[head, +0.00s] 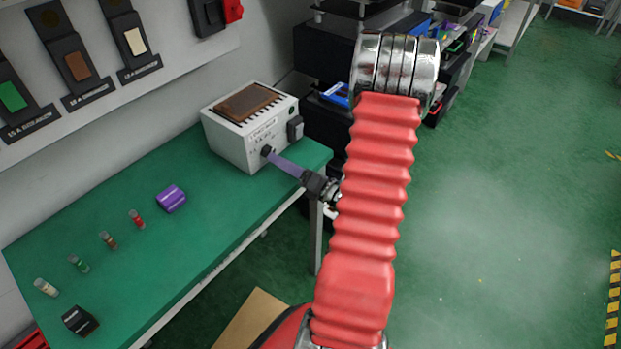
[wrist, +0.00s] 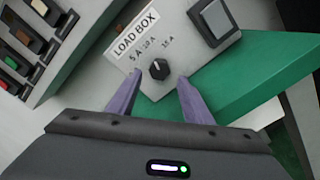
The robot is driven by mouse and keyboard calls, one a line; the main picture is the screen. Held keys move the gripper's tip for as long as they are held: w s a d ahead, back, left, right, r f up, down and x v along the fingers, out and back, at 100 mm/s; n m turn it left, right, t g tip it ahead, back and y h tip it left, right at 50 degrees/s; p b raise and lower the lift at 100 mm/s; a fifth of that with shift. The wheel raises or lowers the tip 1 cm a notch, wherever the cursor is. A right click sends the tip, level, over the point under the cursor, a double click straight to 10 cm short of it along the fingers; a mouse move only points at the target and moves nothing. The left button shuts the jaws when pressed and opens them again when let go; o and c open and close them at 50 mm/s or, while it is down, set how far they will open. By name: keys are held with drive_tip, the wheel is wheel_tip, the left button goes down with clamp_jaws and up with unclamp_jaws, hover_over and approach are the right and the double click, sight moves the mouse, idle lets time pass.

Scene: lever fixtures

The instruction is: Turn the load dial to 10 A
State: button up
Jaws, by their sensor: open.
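The load box (head: 238,140) is a pale box with a brown slatted top, standing at the back right of the green bench. Its load dial (wrist: 158,69) is a small black knob on the front face, below the marks 5 A, 10 A and 15 A. The knob's pointer is too small to read surely. My gripper (wrist: 158,76) is open, with one purple finger on each side of the dial in the wrist view. I cannot tell whether they touch it. In the head view my gripper (head: 274,157) reaches the box face and partly hides the dial.
A large switch (wrist: 214,22) is on the box face right of the dial. Wall-mounted fuse holders (head: 76,66) are at upper left. Dark shelving stands behind my arm.

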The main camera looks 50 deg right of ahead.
drive_tip(key=s, duration=1)
drive_tip(key=shift+d, duration=0.15)
idle(0.5)
